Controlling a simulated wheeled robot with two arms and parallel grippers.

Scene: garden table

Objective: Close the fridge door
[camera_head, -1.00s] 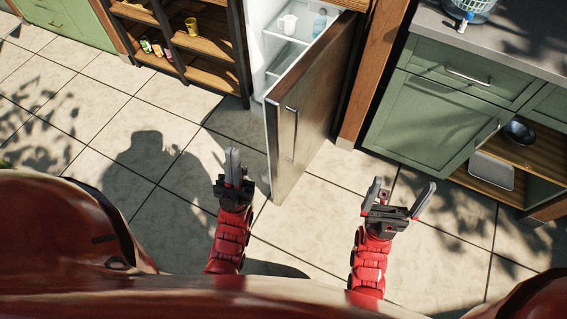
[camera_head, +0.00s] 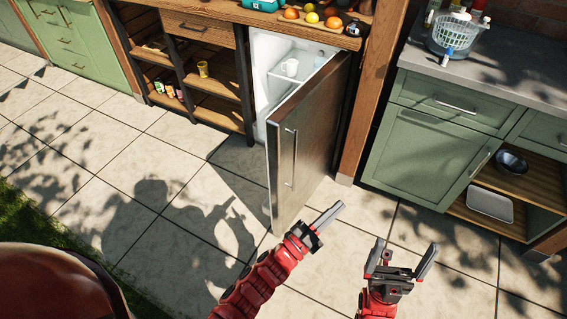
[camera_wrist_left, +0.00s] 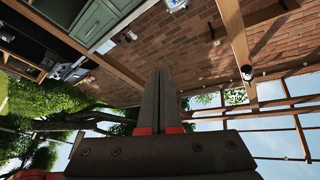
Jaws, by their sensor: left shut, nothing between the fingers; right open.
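The fridge door (camera_head: 308,140) stands open in the head view, swung out toward me, with a long vertical handle (camera_head: 291,158) on its outer face. My right gripper (camera_head: 403,252) is open and empty, to the right of the left one.
Wooden shelves (camera_head: 218,108) stand left of the fridge. A wooden post (camera_head: 372,100) and green cabinets (camera_head: 425,150) stand to its right. Fruit (camera_head: 312,18) lies on the wooden counter above. The tiled floor (camera_head: 110,150) at left is clear.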

